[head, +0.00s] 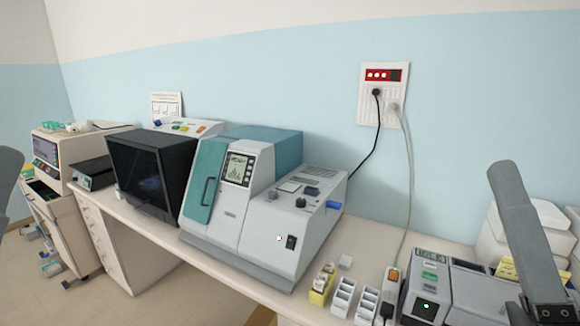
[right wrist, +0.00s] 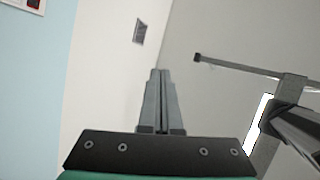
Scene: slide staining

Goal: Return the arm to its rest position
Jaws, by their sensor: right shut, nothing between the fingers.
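My right arm (head: 525,230) rises at the right side of the head view, in front of the white boxes and the small device there. Its fingertips cannot be made out in the head view. In the right wrist view my right gripper (right wrist: 160,75) has its two fingers together, with nothing between them. It points toward the upper wall and ceiling, away from the bench. A grey part of my left arm (head: 8,175) shows at the left edge of the head view. My left gripper is not seen.
A teal and white machine (head: 242,195) stands mid-bench, beside a black-fronted unit (head: 150,178). Small white racks (head: 343,297) and a yellow holder (head: 322,284) sit near the front edge. A cable runs from the wall outlet (head: 384,95). White boxes (head: 492,246) stand behind my right arm.

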